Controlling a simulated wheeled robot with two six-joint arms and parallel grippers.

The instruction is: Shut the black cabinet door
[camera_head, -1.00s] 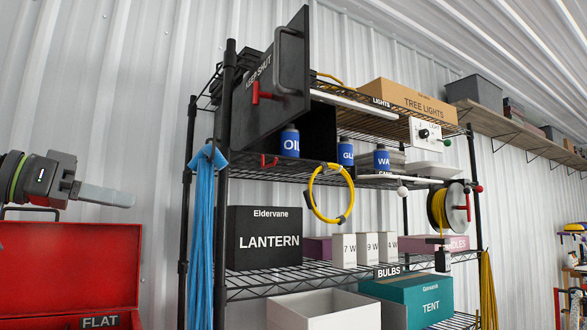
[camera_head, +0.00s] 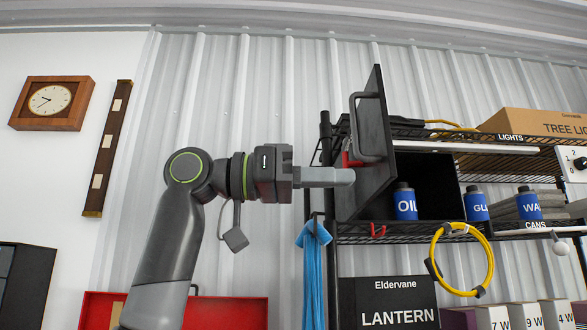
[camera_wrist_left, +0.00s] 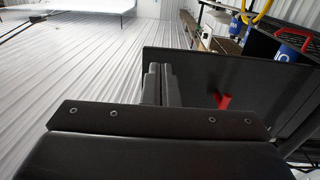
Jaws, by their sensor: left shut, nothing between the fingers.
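The black cabinet door (camera_head: 377,112) stands open on the rack's upper shelf, swung out from the black cabinet (camera_head: 429,180). It carries a bar handle (camera_head: 353,121) and a red latch (camera_head: 350,162). My left gripper (camera_head: 350,177) is shut and empty, its fingertips at the left of the door, just below the latch. In the left wrist view the shut fingers (camera_wrist_left: 161,84) point at the door panel (camera_wrist_left: 215,70), with the red latch (camera_wrist_left: 224,101) to their right. I cannot tell whether the tips touch the door. My right gripper is out of view.
Blue cans, including the OIL can (camera_head: 405,203), stand at and beside the cabinet opening. A yellow cable loop (camera_head: 462,259) and a blue cloth (camera_head: 313,270) hang from the rack. A red toolbox (camera_head: 225,312) is below my arm.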

